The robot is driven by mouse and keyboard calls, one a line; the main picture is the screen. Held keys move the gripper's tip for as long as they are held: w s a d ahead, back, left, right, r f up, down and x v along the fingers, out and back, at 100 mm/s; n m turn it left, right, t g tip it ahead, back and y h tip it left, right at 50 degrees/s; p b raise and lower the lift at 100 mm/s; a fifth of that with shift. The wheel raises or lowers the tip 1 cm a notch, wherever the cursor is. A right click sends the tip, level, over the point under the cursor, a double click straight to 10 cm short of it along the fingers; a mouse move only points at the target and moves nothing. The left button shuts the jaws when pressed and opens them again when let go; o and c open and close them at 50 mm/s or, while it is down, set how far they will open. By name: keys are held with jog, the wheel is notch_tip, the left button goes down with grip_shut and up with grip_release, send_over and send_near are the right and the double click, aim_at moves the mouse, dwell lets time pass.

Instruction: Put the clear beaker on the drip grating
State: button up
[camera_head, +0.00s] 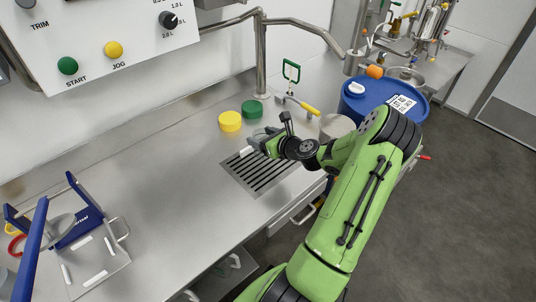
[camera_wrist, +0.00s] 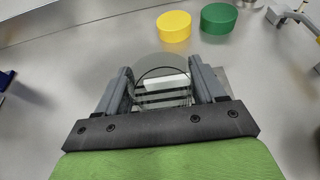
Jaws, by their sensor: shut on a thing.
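My gripper (camera_head: 262,145) is over the far end of the drip grating (camera_head: 262,178), a slotted dark panel set in the steel counter. In the wrist view, the fingers of my gripper (camera_wrist: 166,88) are on either side of the clear beaker (camera_wrist: 157,64), whose round transparent outline shows between them. The slots of the grating and a white bar show through the glass. The beaker is hard to make out in the head view. I cannot tell whether its base touches the grating.
A yellow lid (camera_head: 230,121) and a green lid (camera_head: 252,109) stand on the counter just beyond the grating. A blue drum (camera_head: 385,98) is to the right. A blue-framed device (camera_head: 75,225) stands at the left. The middle-left of the steel counter (camera_head: 165,185) is clear.

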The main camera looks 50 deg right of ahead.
notch_tip(320, 180, down, 5)
jog(key=shift+r+b, duration=0.1)
jog(key=shift+b, duration=0.8)
jog(key=shift+r, duration=0.15)
jog(key=o, duration=1)
